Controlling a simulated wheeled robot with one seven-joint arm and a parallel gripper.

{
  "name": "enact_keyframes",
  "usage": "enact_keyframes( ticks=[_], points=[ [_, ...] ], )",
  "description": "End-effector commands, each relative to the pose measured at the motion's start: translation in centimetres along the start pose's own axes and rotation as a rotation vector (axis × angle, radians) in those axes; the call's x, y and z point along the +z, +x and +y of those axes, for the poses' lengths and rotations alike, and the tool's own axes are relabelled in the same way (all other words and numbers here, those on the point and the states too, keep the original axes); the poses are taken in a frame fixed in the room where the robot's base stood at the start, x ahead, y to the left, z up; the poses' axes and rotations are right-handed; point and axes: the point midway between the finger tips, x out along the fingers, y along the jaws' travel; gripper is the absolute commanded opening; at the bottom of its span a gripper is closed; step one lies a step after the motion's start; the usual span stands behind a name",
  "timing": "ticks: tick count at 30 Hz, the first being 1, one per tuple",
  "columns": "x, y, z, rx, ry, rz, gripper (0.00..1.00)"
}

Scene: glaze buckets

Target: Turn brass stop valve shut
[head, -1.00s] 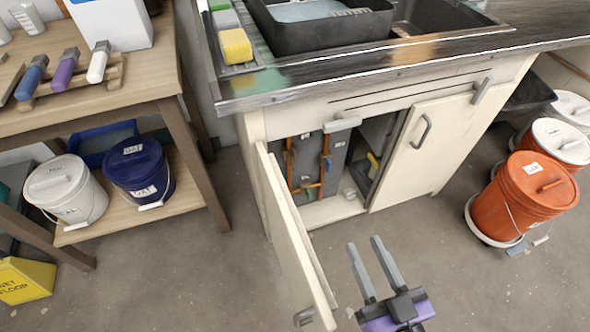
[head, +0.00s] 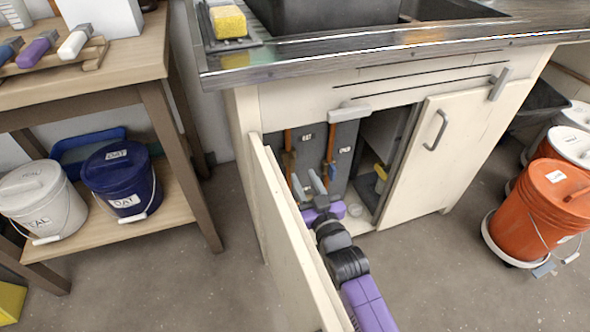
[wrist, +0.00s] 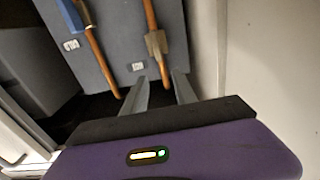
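The brass stop valve (wrist: 157,43) sits on a copper pipe on the grey panel inside the open sink cabinet. Its handle seems to lie roughly along the pipe. In the head view it is the small brownish valve (head: 289,160) on the left pipe. A blue-handled valve (wrist: 72,17) sits on the other pipe. My gripper (head: 308,185) is inside the cabinet opening, open and empty. In the wrist view its fingertips (wrist: 160,78) point at the brass valve, one to each side of its pipe, with a gap short of the handle. Contact is not visible.
The open cabinet door (head: 290,235) stands close along the left of my arm. The right door (head: 432,150) is closed. The sink counter (head: 380,50) overhangs above. Small labels (wrist: 138,66) are beside the pipes. Orange bucket (head: 540,205) stands at right on the floor.

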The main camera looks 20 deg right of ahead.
Motion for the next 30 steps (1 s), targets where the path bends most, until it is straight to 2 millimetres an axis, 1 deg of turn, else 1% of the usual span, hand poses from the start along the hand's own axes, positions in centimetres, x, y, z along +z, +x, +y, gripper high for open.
enact_keyframes(
  ticks=[1,5,8,15,18,21,24,30],
  points=[
    [0.7,0.1,-0.1,-0.002,-0.001,-0.016,0.34],
    [1.4,0.8,-0.2,-0.005,-0.002,-0.026,0.34],
    [1.5,1.9,-0.1,-0.005,-0.002,-0.024,0.34],
    [1.4,5.5,-0.2,-0.005,0.0,-0.024,0.34],
    [1.4,6.6,-0.2,-0.004,0.0,-0.025,0.34],
    [1.3,7.3,-0.1,-0.004,-0.001,-0.026,0.34],
    [1.3,7.6,-0.2,-0.003,-0.001,-0.026,0.34],
    [1.2,7.7,-0.1,-0.003,-0.001,-0.026,0.34]
  ],
)
